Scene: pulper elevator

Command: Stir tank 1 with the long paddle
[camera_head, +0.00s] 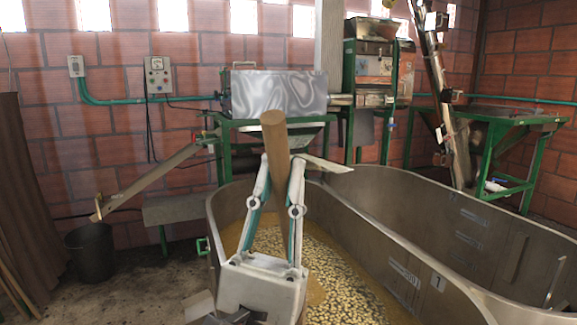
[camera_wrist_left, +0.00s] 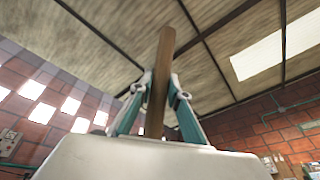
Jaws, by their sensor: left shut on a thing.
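The long paddle shows as a round wooden shaft (camera_head: 276,150) standing nearly upright over tank 1 (camera_head: 390,262). My left gripper (camera_head: 280,170) is shut on this shaft, with some of the wood sticking up above the fingers. The shaft also shows between the fingers in the left wrist view (camera_wrist_left: 159,75). The paddle's lower end is hidden behind the gripper, so I cannot tell how deep it reaches. Tank 1 is a long grey tank marked "1" and holds yellowish liquid with many pale beans (camera_head: 325,275). My right gripper is not in view.
A second tank (camera_head: 460,215) adjoins on the right. A green-framed machine with a metal hopper (camera_head: 275,94) stands behind tank 1. A sloping chute (camera_head: 150,182) leads down to a dark bucket (camera_head: 90,252) at left. The floor between bucket and tank is mostly clear.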

